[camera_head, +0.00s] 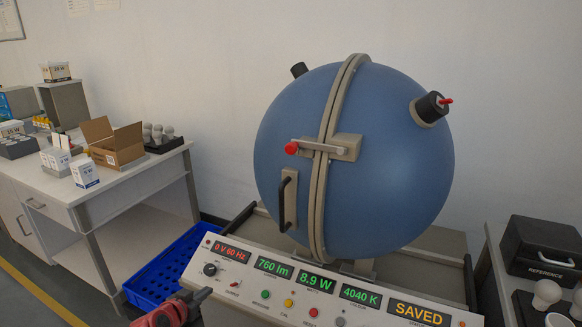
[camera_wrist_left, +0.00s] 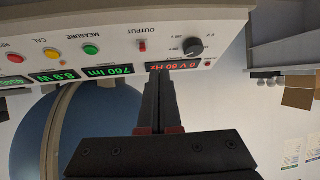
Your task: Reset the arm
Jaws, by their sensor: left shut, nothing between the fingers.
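My left gripper (camera_head: 200,296) is at the bottom of the head view, in front of the left end of the control panel (camera_head: 345,312). In the left wrist view its two dark fingers (camera_wrist_left: 160,88) are together with nothing between them, and the panel appears upside down. My right gripper is not in view.
A large blue sphere (camera_head: 400,160) with a closed seam stands behind the panel. Displays read 0 V 60 Hz, 760 lm, 8.9 W, 4040 K and SAVED. A blue crate (camera_head: 160,285) is left of the panel. A bench (camera_head: 130,205) holds boxes; a black reference case (camera_head: 540,262) is right.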

